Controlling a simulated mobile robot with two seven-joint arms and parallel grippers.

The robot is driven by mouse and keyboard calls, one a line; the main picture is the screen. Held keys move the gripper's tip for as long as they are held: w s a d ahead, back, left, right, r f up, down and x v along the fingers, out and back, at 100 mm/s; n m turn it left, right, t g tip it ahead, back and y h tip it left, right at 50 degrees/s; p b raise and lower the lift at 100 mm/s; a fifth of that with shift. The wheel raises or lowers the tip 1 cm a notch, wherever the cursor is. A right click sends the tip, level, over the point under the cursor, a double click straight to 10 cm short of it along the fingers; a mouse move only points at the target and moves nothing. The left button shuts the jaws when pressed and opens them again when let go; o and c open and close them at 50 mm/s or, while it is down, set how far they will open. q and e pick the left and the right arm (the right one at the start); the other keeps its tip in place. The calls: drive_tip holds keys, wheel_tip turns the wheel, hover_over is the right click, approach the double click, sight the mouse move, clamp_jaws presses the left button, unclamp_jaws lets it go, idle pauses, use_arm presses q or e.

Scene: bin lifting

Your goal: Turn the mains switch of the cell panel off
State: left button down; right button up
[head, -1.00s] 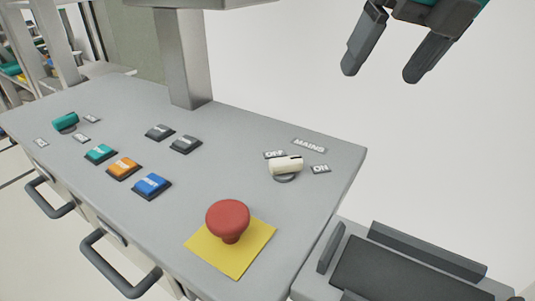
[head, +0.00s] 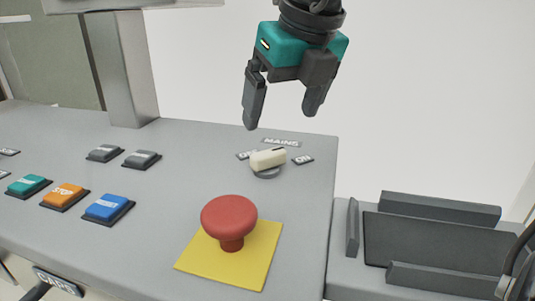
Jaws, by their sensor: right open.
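The mains switch (head: 268,159) is a cream rotary knob on a round grey base at the right part of the grey cell panel (head: 190,150). Its long handle lies roughly crosswise, its right end towards the ON label (head: 303,160). The MAINS label (head: 281,142) is behind it. The OFF label (head: 243,155) is at its left, partly hidden by the knob. My right gripper (head: 283,120) is open and empty, pointing down above and behind the switch, apart from it. My left gripper is not in view.
A red mushroom button (head: 229,219) stands on a yellow plate (head: 255,262) in front of the switch. Blue (head: 108,208), orange (head: 65,196) and teal (head: 29,185) buttons are at left, with two dark buttons behind. A grey post (head: 125,70) rises at the back. A dark tray-like fixture (head: 430,240) is at right.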

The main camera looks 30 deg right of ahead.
sight(270, 152)
drive_tip(key=b+x, duration=0.1)
drive_tip(key=x, duration=0.8)
drive_tip(key=shift+c, duration=0.3)
drive_tip(key=c, duration=1)
